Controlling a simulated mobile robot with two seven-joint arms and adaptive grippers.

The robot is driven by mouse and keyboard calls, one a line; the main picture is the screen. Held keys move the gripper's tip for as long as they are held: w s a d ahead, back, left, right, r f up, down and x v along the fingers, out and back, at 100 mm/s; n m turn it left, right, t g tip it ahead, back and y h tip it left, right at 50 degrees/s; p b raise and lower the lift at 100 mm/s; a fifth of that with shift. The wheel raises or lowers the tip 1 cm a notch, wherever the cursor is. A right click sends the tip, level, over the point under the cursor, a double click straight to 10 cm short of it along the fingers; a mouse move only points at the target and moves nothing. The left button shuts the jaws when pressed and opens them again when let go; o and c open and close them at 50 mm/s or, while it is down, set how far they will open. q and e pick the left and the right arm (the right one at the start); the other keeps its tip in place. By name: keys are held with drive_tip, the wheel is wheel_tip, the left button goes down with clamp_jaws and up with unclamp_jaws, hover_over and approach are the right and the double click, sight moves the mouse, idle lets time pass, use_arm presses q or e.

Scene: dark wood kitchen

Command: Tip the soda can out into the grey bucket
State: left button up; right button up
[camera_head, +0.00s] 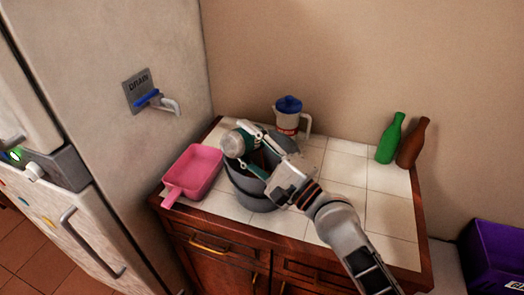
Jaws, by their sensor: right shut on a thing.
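A green soda can with a pale silver end (235,144) is over the grey bucket (253,200) and looks tipped onto its side, its silver end facing left. My right gripper (252,150) is shut on the can, with its arm coming in from the lower right. The gripper hides part of the can and part of the bucket's opening. The bucket stands upright on the tiled counter. I cannot see whether anything is coming out of the can. My left gripper is not in view.
A pink tray (192,173) sits just left of the bucket. A jug with a blue lid (288,118) stands behind it. Green (389,140) and brown (413,144) bottles stand at the back right. The white tiled counter (385,210) is clear at the right. A fridge (125,75) is left.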

drive_tip(key=shift+w+r+m, duration=0.1)
drive_tip(key=shift+r+m, duration=0.1)
drive_tip(key=shift+m, duration=0.2)
drive_tip(key=shift+d+r, duration=0.1)
drive_tip(key=shift+w+f+m+h, duration=0.2)
drive_tip(key=shift+m+h, duration=0.1)
drive_tip(key=shift+m, duration=0.4)
drive_tip(key=shift+d+f, duration=0.1)
drive_tip(key=shift+f+m+t, duration=0.15)
drive_tip(key=shift+m+t, duration=0.25)
drive_tip(key=shift+m, duration=0.2)
drive_tip(key=shift+w+d+r+m+h, duration=0.15)
drive_tip(key=shift+w+r+m+h, duration=0.1)
drive_tip(key=shift+m, duration=0.3)
drive_tip(key=shift+w+d+r+m+h, duration=0.15)
drive_tip(key=shift+m+h, duration=0.1)
drive_tip(key=shift+m, duration=0.3)
drive_tip(key=shift+w+m, duration=0.1)
drive_tip(key=shift+m, duration=0.2)
drive_tip(key=shift+w+d+m, duration=0.1)
drive_tip(key=shift+d+m, duration=0.05)
drive_tip(key=shift+m, duration=0.25)
